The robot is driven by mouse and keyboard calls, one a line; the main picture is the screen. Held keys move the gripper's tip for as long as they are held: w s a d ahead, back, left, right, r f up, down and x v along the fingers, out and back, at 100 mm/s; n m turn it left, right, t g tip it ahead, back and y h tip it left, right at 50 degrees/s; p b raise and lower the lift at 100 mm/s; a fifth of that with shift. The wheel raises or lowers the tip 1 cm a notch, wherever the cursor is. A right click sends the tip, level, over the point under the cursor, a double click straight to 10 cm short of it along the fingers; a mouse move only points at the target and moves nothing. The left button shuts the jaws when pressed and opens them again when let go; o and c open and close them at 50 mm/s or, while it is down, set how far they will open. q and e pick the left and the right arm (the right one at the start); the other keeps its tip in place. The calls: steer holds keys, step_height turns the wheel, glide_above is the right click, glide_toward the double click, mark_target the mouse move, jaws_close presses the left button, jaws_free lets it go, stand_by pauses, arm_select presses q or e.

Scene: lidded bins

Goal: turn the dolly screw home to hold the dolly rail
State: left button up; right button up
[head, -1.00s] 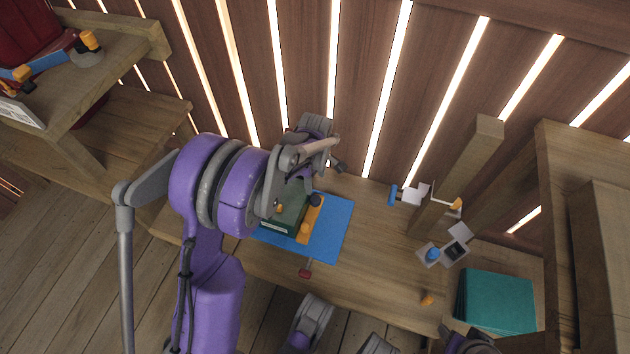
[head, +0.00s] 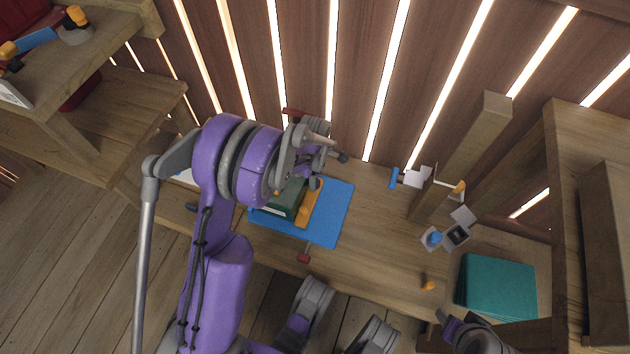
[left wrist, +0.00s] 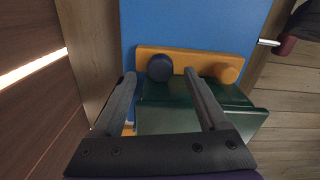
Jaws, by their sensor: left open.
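The orange rail (left wrist: 198,59) lies along the edge of a dark green block (left wrist: 165,118), on a blue mat (left wrist: 185,22). A dark round knob (left wrist: 160,67), likely the dolly screw, stands on the rail; an orange knob (left wrist: 228,72) sits beyond it. I cannot tell how deep the screw sits. My left gripper (left wrist: 160,78) is open and empty, its fingers on either side of the dark knob's line in the left wrist view. The rail also shows in the head view (head: 313,203), near my left gripper (head: 320,167). My right gripper (head: 462,326) is partly cut off at the bottom.
A red-handled tool (head: 304,257) lies in front of the mat. A teal box (head: 497,286), a wooden post (head: 470,150) and small blue and grey parts (head: 432,238) are to the right. Bench is clear right of the mat.

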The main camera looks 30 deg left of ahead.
arm_select(q)
steer(key=shift+f+b, duration=0.3)
steer(key=shift+f, duration=1.2)
steer(key=shift+c, duration=0.3)
jaws_close()
